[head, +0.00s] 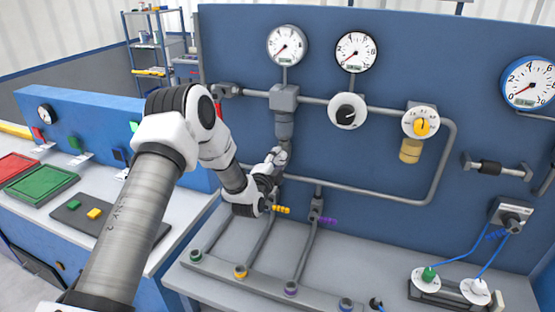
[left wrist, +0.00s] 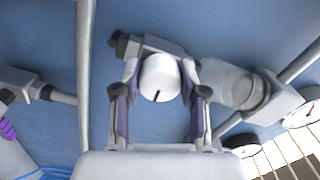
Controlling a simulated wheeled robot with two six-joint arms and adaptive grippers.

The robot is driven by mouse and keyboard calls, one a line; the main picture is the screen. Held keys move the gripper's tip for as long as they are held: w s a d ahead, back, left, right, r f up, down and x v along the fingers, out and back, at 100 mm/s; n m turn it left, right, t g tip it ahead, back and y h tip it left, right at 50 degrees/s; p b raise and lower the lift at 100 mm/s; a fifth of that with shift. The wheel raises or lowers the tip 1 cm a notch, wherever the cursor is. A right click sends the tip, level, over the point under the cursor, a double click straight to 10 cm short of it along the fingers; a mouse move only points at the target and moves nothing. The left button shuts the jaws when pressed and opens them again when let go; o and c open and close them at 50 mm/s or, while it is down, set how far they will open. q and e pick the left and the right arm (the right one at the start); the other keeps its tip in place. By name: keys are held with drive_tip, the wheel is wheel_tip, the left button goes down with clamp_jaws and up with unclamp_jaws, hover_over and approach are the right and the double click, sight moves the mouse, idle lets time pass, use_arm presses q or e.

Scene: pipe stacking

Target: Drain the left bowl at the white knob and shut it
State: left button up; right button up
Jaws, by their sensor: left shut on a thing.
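The left bowl (head: 284,126) hangs under a grey block on the blue panel, below the left gauge, in the head view. In the left wrist view the bowl (left wrist: 228,84) is pale and see-through, and I cannot make out any liquid in it. My left gripper (head: 276,160) is at the bowl's lower end and hides the knob in the head view. In the left wrist view the white knob (left wrist: 160,76), with a short black mark, sits between the fingers of my left gripper (left wrist: 161,80), which are shut on it. My right gripper is in neither view.
Grey pipes (head: 360,187) run across the panel. A black dial (head: 347,111), a yellow knob (head: 422,127) and a yellow bowl (head: 410,151) are to the right. Yellow (head: 281,210) and purple (head: 327,220) valve handles sit just below the gripper, close to my arm.

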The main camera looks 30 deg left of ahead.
use_arm(q)
drive_tip(key=shift+m, duration=0.6)
drive_tip(key=o, duration=1.1)
drive_tip(key=shift+o, duration=0.2)
drive_tip(key=v, duration=1.2)
